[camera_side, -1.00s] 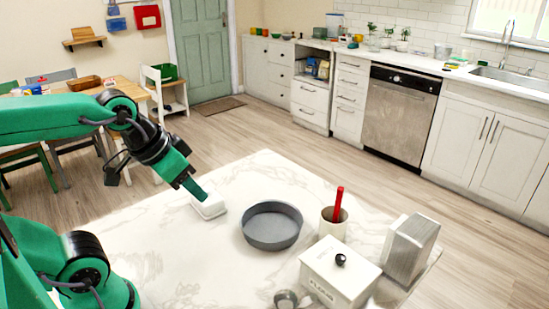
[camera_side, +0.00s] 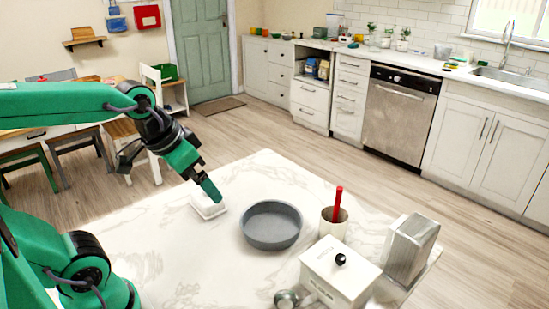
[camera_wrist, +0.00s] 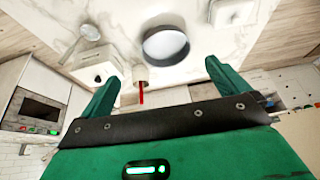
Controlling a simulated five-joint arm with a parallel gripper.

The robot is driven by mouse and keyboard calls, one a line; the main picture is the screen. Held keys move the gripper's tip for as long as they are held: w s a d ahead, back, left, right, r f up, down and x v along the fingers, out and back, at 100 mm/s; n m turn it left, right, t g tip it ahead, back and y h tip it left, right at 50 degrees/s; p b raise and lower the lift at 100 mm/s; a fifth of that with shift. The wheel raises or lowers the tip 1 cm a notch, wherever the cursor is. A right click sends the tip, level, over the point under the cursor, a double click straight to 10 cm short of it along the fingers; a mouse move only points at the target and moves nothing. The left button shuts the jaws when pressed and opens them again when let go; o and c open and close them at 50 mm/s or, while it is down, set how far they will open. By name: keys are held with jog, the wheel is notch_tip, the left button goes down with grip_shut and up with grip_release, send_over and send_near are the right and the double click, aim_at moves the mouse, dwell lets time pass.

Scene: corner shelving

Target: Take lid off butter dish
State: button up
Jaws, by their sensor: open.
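The white butter dish (camera_side: 207,209) sits on the marble-topped table, towards its far left part. It also shows in the wrist view at the top right (camera_wrist: 238,10). Its lid and base are too small to tell apart. My gripper (camera_side: 212,190) points down over the dish in the side view and overlaps part of it; I cannot tell whether it touches. In the wrist view my gripper (camera_wrist: 162,70) has its two green fingers wide apart, with nothing held between them. The dish lies beyond the right finger there.
A grey round pan (camera_side: 272,236) lies right of the dish. The marble tabletop (camera_side: 160,250) is clear at the front left.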

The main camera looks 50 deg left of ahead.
jog(key=w+a+f+g, duration=0.3)
jog(key=w+a+f, duration=0.2)
jog(key=w+a, duration=0.4)
jog(key=g, duration=0.2)
send_over(207, 196)
notch_tip(207, 196, down, 9)
jog(key=shift+w+d+f, duration=0.15)
jog(key=shift+f, duration=0.05)
jog(key=shift+a+f, duration=0.4)
jog(key=shift+f, duration=1.35)
jog(key=shift+f, duration=2.6)
